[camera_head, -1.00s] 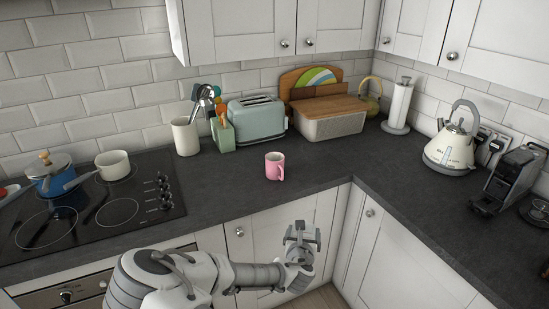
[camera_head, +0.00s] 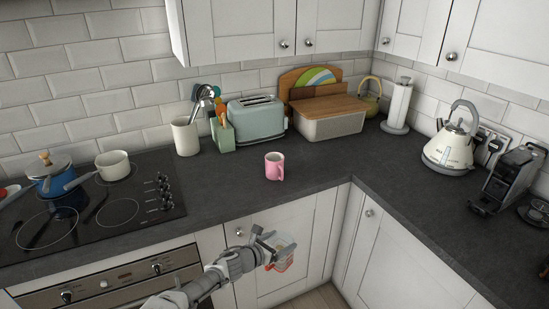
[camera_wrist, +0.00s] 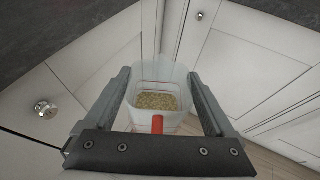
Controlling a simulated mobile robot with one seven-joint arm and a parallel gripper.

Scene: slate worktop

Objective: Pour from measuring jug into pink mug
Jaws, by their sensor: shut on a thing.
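The measuring jug (camera_head: 284,248) is clear with red markings. My gripper (camera_head: 268,246) is shut on it and holds it in front of the cabinet doors, below the worktop edge. In the wrist view the jug (camera_wrist: 158,72) sits between the two fingers (camera_wrist: 160,100), and grainy yellowish-brown contents (camera_wrist: 156,101) show inside it. A red part (camera_wrist: 157,124) of the jug points toward the wrist. The pink mug (camera_head: 274,166) stands upright on the worktop, behind and above the jug in the picture, apart from it. The inside of the mug is too small to tell.
The slate worktop (camera_head: 315,173) is clear around the mug. A toaster (camera_head: 258,121) and bread bin (camera_head: 329,122) stand behind it. The hob (camera_head: 90,210) with a blue pot and a cream pan is at left. A kettle (camera_head: 451,147) is at right.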

